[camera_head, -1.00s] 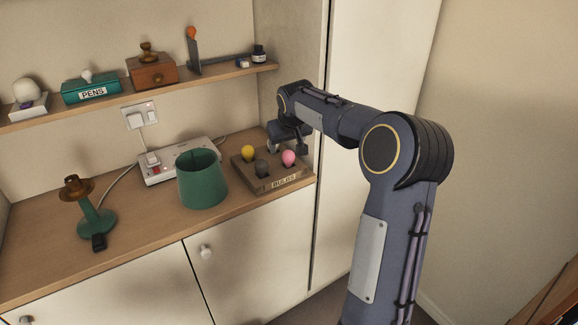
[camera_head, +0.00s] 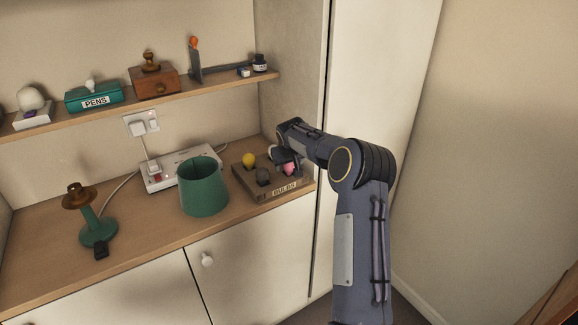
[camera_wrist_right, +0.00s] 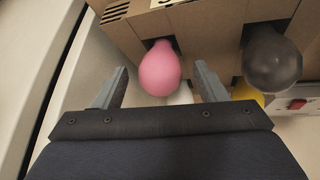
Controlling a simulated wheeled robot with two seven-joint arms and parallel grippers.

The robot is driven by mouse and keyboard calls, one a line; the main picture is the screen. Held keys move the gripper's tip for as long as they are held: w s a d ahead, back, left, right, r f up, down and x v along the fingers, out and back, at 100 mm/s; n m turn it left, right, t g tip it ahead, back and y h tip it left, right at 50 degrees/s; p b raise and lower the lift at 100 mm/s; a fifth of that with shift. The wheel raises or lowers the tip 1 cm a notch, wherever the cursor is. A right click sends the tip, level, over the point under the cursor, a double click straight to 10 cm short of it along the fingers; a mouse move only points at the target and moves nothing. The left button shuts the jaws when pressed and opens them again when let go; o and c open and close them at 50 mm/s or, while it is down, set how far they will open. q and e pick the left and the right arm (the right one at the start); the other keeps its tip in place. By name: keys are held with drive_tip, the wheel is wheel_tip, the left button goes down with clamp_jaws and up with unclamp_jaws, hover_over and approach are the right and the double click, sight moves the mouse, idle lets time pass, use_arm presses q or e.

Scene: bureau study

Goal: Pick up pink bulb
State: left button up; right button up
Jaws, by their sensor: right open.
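The pink bulb (camera_head: 289,169) stands in the wooden bulb holder (camera_head: 284,189) marked BULBS, at its right side. In the right wrist view the pink bulb (camera_wrist_right: 160,69) lies between the two finger lines, near the tips. My right gripper (camera_wrist_right: 162,84) is open, with one finger on each side of the bulb and gaps to both. In the head view the right gripper (camera_head: 287,160) is over the holder at the bulb and partly covers it. My left gripper is not in view.
A yellow bulb (camera_head: 249,159) and a dark grey bulb (camera_head: 264,176) share the holder; the grey one also shows in the wrist view (camera_wrist_right: 272,60). A green shade (camera_head: 203,188) stands close left of the holder. A tall cabinet side (camera_head: 294,60) rises to the right.

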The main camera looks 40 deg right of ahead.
drive_tip(key=shift+c, duration=0.3)
drive_tip(key=c, duration=1)
drive_tip(key=shift+r, duration=0.1)
drive_tip(key=shift+c, duration=0.2)
